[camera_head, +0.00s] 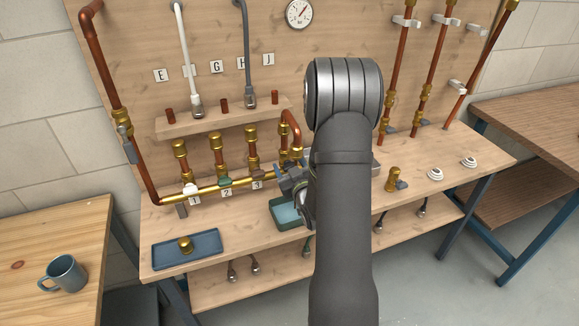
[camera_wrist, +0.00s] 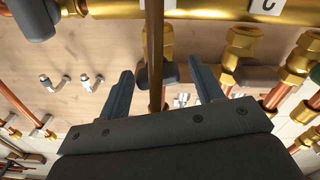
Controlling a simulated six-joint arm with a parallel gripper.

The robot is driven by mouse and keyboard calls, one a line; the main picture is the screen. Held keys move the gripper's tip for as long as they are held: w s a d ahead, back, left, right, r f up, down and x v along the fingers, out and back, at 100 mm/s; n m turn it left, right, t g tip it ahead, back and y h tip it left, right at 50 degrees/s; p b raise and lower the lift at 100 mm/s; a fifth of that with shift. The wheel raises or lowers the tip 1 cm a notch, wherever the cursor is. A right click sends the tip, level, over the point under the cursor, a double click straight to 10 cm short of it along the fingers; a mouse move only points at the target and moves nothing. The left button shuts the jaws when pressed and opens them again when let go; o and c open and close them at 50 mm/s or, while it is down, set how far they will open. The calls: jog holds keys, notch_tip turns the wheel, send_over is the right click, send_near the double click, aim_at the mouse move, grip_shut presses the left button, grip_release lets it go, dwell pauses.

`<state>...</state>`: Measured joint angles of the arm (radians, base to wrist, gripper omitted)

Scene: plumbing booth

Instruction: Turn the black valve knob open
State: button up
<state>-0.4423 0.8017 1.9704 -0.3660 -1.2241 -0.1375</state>
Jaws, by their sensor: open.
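The black valve knob (camera_wrist: 143,76) shows in the wrist view as a dark lever on a brass valve, partly hidden behind a thin upright brown pipe or rod close to the camera. My gripper (camera_wrist: 162,86) is open, its two dark fingers apart to either side of the knob and the rod. I cannot tell whether either finger touches the knob. In the head view my gripper (camera_head: 287,180) is at the right end of the brass manifold (camera_head: 208,188). There my arm and gripper hide much of this valve, and I cannot make out the knob clearly.
Copper pipes rise behind. A blue tray (camera_head: 165,254) with a brass fitting and a teal bin (camera_head: 283,215) stand on the bench. A brass valve (camera_head: 393,179) stands to the right.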

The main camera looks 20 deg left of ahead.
jog(key=shift+s+d, duration=0.1)
jog(key=v, duration=1.7)
jog(key=shift+s+d, duration=0.1)
jog(key=x, duration=1.5)
jog(key=shift+f, duration=0.4)
jog(key=c, duration=1)
